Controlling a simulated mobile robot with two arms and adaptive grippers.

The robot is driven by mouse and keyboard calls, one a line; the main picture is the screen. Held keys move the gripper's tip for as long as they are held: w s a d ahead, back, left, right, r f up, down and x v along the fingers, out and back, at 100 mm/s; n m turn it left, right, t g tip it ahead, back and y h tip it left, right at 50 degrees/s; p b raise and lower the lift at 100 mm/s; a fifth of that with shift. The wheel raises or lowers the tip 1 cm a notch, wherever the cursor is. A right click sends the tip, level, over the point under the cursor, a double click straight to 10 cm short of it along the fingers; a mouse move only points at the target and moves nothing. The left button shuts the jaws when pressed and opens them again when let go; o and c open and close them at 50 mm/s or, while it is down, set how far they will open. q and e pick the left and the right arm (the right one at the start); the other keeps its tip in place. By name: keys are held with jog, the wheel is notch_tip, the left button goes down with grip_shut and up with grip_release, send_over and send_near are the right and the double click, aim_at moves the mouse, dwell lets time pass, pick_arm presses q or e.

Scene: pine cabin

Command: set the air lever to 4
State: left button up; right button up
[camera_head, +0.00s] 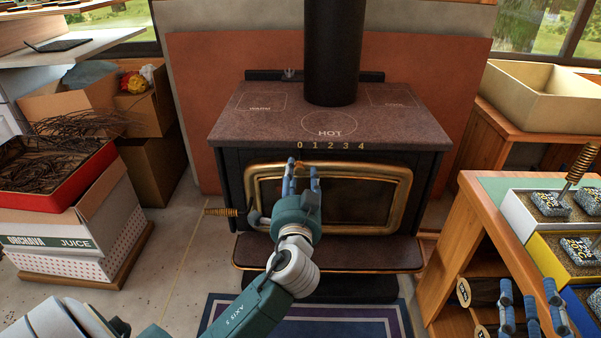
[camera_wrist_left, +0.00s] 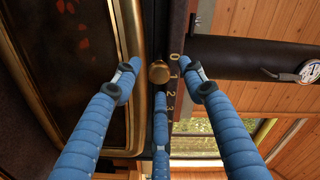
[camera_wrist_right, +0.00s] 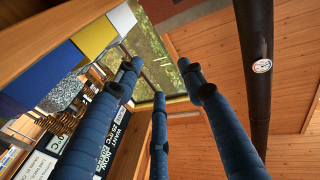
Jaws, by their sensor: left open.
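The black stove (camera_head: 330,130) has a 0 to 4 number scale (camera_head: 330,146) along its front edge, above the brass-framed door. The air lever's round brass knob (camera_wrist_left: 159,72) shows in the left wrist view beside the scale (camera_wrist_left: 172,85), level with the stretch between 0 and 1. My left gripper (camera_head: 303,168) is in front of the stove's top front edge. It is open, with its blue fingers spread around the knob and no clear contact. In the head view its fingers largely hide the knob. My right gripper (camera_head: 530,300) is open and empty by the wooden bench.
The door's coiled brass handle (camera_head: 222,212) sticks out at the left. The stovepipe (camera_head: 331,50) rises behind. A wooden bench (camera_head: 470,235) with bins stands at the right. Boxes and a red tray (camera_head: 100,165) of twigs stand at the left. A rug (camera_head: 310,318) lies in front.

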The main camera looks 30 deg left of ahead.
pick_arm(q)
jog(key=shift+x, duration=1.3)
pick_arm(e)
jog(key=shift+s+a+r+t, duration=0.15)
jog(key=shift+r+t, duration=0.35)
jog(key=shift+r, duration=0.55)
pick_arm(q)
grip_shut()
jog(key=shift+w+d, duration=0.1)
jog(key=shift+d, duration=0.05)
jog(key=shift+w+d, duration=0.15)
jog(key=shift+d, duration=0.15)
jog(key=w+d+b, duration=0.2)
jog(key=w+d, duration=0.6)
jog(key=d, duration=0.5)
jog(key=shift+r, duration=0.2)
pick_arm(e)
jog(key=s+d+r+t+y, duration=0.1)
jog(key=s+r+t, duration=0.1)
jog(key=r, duration=0.3)
jog(key=s+d+r+t+y, duration=0.1)
jog(key=s+r+t, duration=0.2)
jog(key=r, duration=0.3)
jog(key=shift+t+y, duration=0.4)
jog(key=shift+t, duration=0.2)
